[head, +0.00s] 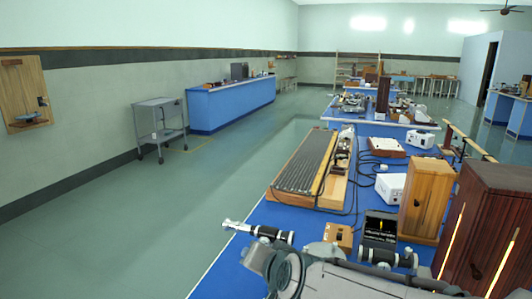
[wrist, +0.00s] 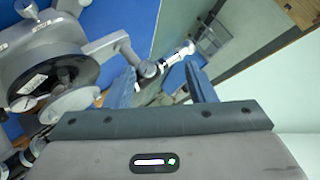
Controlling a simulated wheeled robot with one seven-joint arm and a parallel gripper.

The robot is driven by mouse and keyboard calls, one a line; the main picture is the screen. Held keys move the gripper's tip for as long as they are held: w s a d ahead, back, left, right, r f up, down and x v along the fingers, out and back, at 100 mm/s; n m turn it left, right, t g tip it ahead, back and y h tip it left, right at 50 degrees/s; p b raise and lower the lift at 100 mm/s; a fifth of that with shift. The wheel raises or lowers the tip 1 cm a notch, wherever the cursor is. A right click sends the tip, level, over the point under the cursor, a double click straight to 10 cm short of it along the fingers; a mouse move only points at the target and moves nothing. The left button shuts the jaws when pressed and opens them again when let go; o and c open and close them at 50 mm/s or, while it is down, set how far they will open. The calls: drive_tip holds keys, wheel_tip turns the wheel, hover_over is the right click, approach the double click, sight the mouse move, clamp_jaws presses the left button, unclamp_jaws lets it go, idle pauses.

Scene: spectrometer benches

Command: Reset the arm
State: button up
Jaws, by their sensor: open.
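My gripper (wrist: 160,70) shows in the wrist view with its two blue-grey fingers spread apart. I see nothing clamped between them. A grey spectrometer (wrist: 52,62) with a round body fills the upper left of that view. A silver and black tube (wrist: 172,58) shows behind the gap between the fingers; I cannot tell how far off it is. In the head view, a black and silver tube (head: 262,232) and a second dark tube (head: 388,257) stand at the near end of the blue bench. I cannot make out my gripper in the head view.
The blue bench (head: 285,215) carries a ribbed wooden board (head: 303,165), a white box (head: 390,187), a wooden box (head: 427,198) and a dark red cabinet (head: 485,225). A grey cart (head: 158,118) stands by the left wall. The floor (head: 130,220) left of the bench is clear.

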drive_tip(key=s+d+n+g+h+p, duration=0.3)
drive_tip(key=s+d+g, duration=0.4)
drive_tip(key=s+d, duration=0.6)
drive_tip(key=d+h+p, duration=0.1)
drive_tip(key=d+p, duration=0.1)
drive_tip(key=d, duration=0.1)
drive_tip(key=shift+s+f+n+g, duration=0.25)
drive_tip(key=shift+s+n+g, duration=0.05)
drive_tip(key=shift+s+n, duration=0.1)
